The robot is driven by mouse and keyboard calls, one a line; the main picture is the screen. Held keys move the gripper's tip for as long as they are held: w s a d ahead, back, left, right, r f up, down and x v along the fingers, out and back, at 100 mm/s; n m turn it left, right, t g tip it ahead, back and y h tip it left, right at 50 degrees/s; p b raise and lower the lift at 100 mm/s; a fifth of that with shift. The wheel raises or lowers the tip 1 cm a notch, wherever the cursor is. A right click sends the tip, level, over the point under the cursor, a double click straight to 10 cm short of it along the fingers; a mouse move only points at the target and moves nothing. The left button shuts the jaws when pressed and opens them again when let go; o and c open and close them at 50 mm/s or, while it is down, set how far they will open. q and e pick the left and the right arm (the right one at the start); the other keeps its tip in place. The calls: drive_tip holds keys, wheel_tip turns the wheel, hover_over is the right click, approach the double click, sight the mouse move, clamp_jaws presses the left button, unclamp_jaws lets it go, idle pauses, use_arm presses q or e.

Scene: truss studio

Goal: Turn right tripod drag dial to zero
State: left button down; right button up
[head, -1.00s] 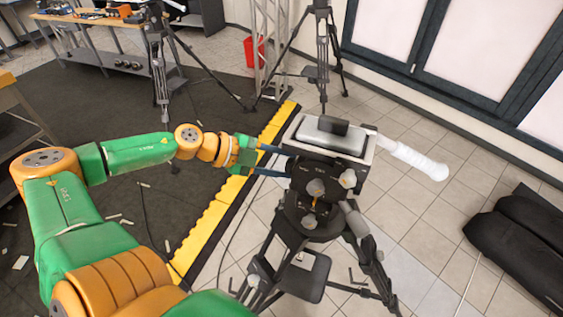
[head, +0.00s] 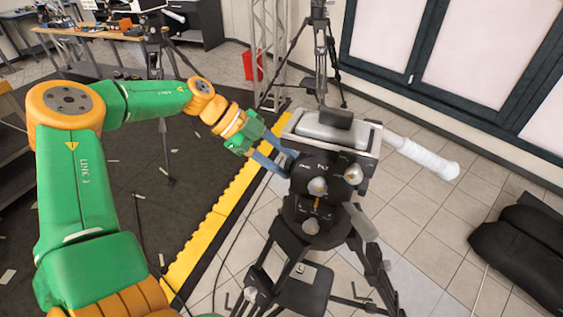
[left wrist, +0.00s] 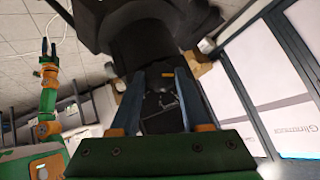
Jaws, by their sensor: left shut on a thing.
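The tripod head (head: 325,172) is black with a grey plate on top and several pale knobs on its near face. My left gripper (head: 287,164) reaches in from the left and is shut on a dark part at the head's left side, which I take to be the drag dial. The fingers hide most of the dial, and its marks cannot be read. In the left wrist view the blue fingers (left wrist: 160,85) stand on either side of this dark part. Another arm of mine, with its small gripper end (left wrist: 46,48), shows at the left there; its jaws are too small to read.
A white-wrapped pan handle (head: 425,158) sticks out to the right of the head. The tripod legs (head: 370,255) spread below. A yellow floor edge (head: 215,220) and a cable run at left. Black bags (head: 520,240) lie at right. Another tripod (head: 320,50) stands behind.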

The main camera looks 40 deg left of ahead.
use_arm(q)
drive_tip(key=shift+s+f, duration=0.15)
drive_tip(key=c, duration=0.6)
unclamp_jaws()
drive_tip(key=shift+o, duration=1.1)
drive_tip(key=shift+w, duration=0.2)
drive_tip(key=b+v, duration=0.1)
drive_tip(key=v, duration=0.6)
